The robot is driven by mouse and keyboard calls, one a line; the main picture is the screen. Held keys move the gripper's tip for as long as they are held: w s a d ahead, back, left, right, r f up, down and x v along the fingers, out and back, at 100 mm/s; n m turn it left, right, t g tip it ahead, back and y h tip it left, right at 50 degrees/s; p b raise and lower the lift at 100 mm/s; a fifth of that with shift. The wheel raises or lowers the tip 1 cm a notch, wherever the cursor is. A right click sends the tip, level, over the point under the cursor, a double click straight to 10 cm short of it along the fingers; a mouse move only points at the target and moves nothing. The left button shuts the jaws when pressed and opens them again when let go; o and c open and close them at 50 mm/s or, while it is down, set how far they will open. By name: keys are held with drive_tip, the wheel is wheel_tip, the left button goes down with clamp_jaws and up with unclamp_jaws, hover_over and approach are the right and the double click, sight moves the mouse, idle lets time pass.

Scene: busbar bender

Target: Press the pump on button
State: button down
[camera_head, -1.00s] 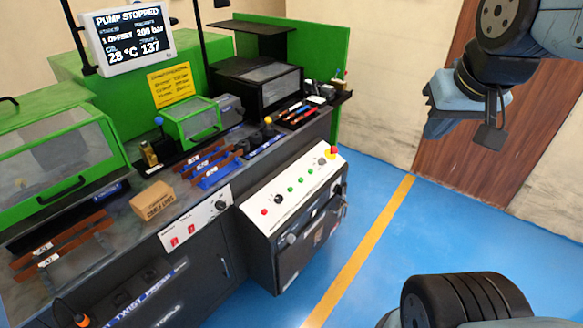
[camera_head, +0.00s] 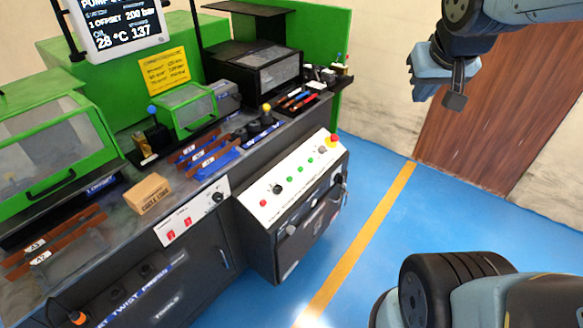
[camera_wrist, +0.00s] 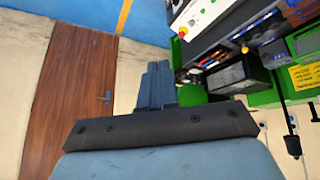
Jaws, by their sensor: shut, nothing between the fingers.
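A sloped white control panel (camera_head: 270,206) stands at the front right of the bender. It carries a row of controls: a red button (camera_head: 263,203), a black knob (camera_head: 277,189), several green buttons (camera_head: 300,170) and a red mushroom button (camera_head: 333,139) on yellow at the far end. Their labels are too small to read, so I cannot tell which is pump on. The screen (camera_head: 118,22) is cut off at the top. My gripper (camera_head: 418,92) is shut and empty, in the air right of the panel and apart from it. Its closed fingers (camera_wrist: 157,85) show in the wrist view.
The bench holds a cardboard box (camera_head: 148,194), a smaller red-switch panel (camera_head: 192,212) and a green guarded unit (camera_head: 187,108). A brown door (camera_head: 490,110) is behind my gripper. Blue floor with a yellow stripe (camera_head: 365,236) is clear right of the panel.

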sight(290, 179)
drive_tip(key=w+a+f+n+t+y, duration=0.1)
drive_tip(key=w+a+f, duration=0.1)
drive_tip(key=w+f, duration=0.45)
drive_tip(key=w+a+f+n+t+y, duration=0.15)
drive_tip(key=w+f, duration=0.25)
drive_tip(key=w, duration=0.6)
drive_tip(key=w+a+f, duration=0.2)
drive_tip(key=w+f, duration=0.4)
drive_tip(key=w, duration=0.2)
drive_tip(key=a+f+y, duration=0.5)
drive_tip(key=a+f, duration=0.2)
drive_tip(key=f, duration=0.4)
drive_tip(key=a+f+g+y, duration=0.1)
drive_tip(key=a+f+y, duration=0.4)
drive_tip(key=f, duration=0.6)
drive_tip(key=shift+s+a+f, duration=0.25)
drive_tip(key=shift+a+f, duration=0.15)
drive_tip(key=shift+a, duration=0.5)
drive_tip(key=shift+w+a+f, duration=0.4)
drive_tip(key=shift+a+f, duration=0.1)
drive_tip(key=shift+f, duration=0.8)
drive_tip(key=shift+w+a+f, duration=0.45)
drive_tip(key=shift+a+f, duration=0.1)
drive_tip(key=shift+f, duration=0.8)
drive_tip(key=shift+w+a+f, duration=0.4)
drive_tip(key=shift+a+f, duration=0.1)
drive_tip(key=shift+f, duration=0.8)
drive_tip(key=shift+f, duration=0.15)
drive_tip(key=shift+w+a+f, duration=0.1)
drive_tip(key=shift+f, duration=0.05)
